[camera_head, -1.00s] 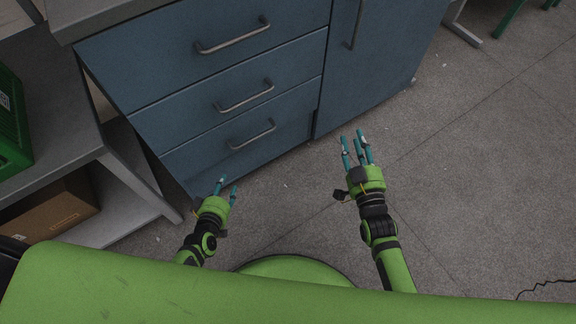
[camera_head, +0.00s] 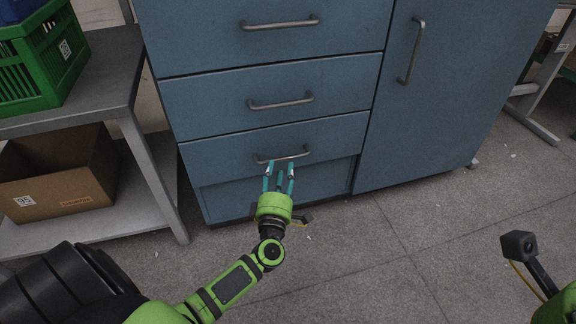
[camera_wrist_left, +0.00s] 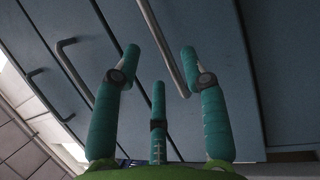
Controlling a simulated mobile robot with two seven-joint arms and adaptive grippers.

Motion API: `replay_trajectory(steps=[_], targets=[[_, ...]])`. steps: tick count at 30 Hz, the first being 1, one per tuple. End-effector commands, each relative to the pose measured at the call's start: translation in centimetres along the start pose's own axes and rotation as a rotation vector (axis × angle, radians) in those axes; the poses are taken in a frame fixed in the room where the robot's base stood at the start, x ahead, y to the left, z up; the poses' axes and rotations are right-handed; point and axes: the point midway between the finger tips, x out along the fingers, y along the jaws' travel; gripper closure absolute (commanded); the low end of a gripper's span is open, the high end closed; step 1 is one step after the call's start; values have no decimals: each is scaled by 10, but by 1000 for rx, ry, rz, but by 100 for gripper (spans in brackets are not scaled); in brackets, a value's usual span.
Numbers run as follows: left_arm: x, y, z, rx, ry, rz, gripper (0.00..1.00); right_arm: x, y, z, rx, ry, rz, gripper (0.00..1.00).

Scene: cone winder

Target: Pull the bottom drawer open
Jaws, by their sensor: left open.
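The bottom drawer (camera_head: 325,137) is the lowest of three blue drawer fronts in the cabinet; it is shut, flush with those above. Its grey bar handle (camera_head: 301,154) runs across the front and also shows in the left wrist view (camera_wrist_left: 163,42). My left gripper (camera_head: 280,170) is open, its teal fingers pointing at this handle. In the left wrist view (camera_wrist_left: 160,60) the handle appears between the spread fingertips, none closed on it. Whether they touch it I cannot tell. Of my right arm only a part shows at the lower right; its fingers are out of frame.
Two more drawers (camera_head: 200,100) with bar handles sit above. A cabinet door (camera_head: 440,110) with an upright handle is to the right. A grey shelf (camera_head: 110,75) at left carries a green crate (camera_head: 45,60) and, below, a cardboard box (camera_head: 60,180). The floor (camera_head: 370,250) in front is clear.

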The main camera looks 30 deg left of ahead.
Motion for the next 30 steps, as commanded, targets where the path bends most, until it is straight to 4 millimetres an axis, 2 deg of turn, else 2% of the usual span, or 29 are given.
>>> replay_trajectory(steps=[3, 9, 20, 23, 24, 30], targets=[[21, -2, 0, 1, 0, 4, 56, 1, -1, 0, -3, 23, -9, 66], [45, -2, 0, 4, -1, 1, 56, 6, -1, -1, -7, 47, -19, 66], [51, 0, 0, 4, -2, -1, 56, 10, -2, -1, -8, 53, -23, 66], [51, 0, 0, 4, -2, -1, 92, 10, -2, -1, -8, 54, -23, 66], [51, 0, 0, 4, -2, -1, 100, 10, -2, -1, -8, 54, -23, 66], [51, 0, 1, 5, -3, -1, 100, 10, -2, -1, -8, 54, -23, 66]])
